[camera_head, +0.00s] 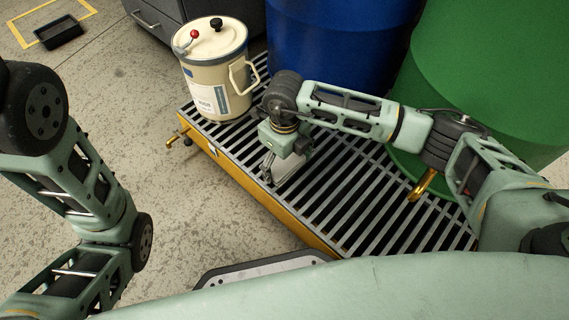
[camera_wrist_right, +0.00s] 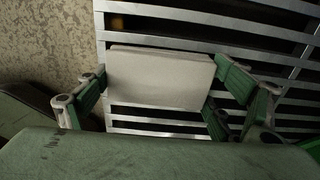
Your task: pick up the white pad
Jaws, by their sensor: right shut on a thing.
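The white pad (camera_wrist_right: 160,78) shows in the right wrist view between the two green-and-grey fingers of my right gripper (camera_wrist_right: 158,90). The fingers are shut on its left and right sides. The pad is over the slatted grating; I cannot tell whether it touches the slats. In the head view my right gripper (camera_head: 271,172) points down at the left part of the grating, and a light edge of the pad (camera_head: 290,178) shows beside it. My left arm comes in at the left of the head view, but its gripper is out of view.
The yellow-edged grating platform (camera_head: 345,215) bears a cream canister (camera_head: 213,75) with a red knob, a blue drum (camera_head: 330,45) and a green drum (camera_head: 490,75). A brass tap (camera_head: 422,185) sits by the green drum. A black tray (camera_head: 59,33) lies on the floor, which is mostly clear at left.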

